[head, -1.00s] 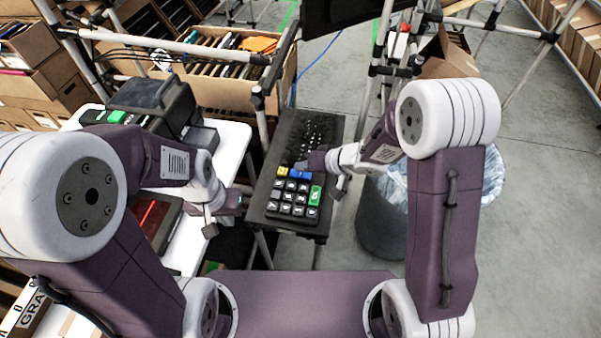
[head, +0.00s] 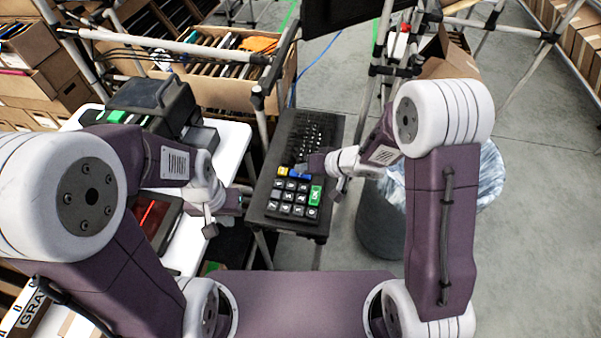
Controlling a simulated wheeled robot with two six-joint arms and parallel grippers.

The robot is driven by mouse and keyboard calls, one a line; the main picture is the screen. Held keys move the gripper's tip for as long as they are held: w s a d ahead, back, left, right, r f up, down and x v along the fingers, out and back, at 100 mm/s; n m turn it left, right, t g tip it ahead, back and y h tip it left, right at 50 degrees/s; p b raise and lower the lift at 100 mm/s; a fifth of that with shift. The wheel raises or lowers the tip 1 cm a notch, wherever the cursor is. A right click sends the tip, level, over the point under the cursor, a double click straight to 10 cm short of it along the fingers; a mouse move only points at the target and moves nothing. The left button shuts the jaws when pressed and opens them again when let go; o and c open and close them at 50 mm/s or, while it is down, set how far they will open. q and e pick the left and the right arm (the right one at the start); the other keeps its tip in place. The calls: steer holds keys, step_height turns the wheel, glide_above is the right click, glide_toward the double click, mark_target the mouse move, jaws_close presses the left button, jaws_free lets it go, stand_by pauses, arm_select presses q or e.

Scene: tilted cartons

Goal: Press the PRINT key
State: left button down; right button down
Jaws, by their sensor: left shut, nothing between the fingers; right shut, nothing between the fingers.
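A black keypad (head: 277,209) lies on a narrow dark stand, with rows of dark keys, a yellow key (head: 283,170), a blue key (head: 303,176) and a tall green key (head: 316,193). The key lettering is too small to read, so I cannot tell which is PRINT. My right gripper (head: 308,165) is shut and empty, its tip close to the upper edge of the blue key; I cannot tell whether it touches. My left gripper (head: 240,201) is shut and empty, left of the keypad and apart from it.
A black keyboard (head: 312,128) lies behind the keypad on the same stand. A dark printer-like device (head: 150,100) stands on the white table (head: 236,140) at left. A bin with a clear liner (head: 379,223) stands right of the stand. Pole frames and cartons surround the area.

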mark_target(303, 175)
steer(key=shift+f, duration=0.35)
steer(key=shift+r, duration=0.1)
stand_by(0.4)
steer(key=shift+r+p, duration=0.75)
steer(key=shift+p, duration=0.25)
steer(key=shift+r, duration=0.1)
step_height(303, 175, up, 5)
steer(key=p, duration=0.6)
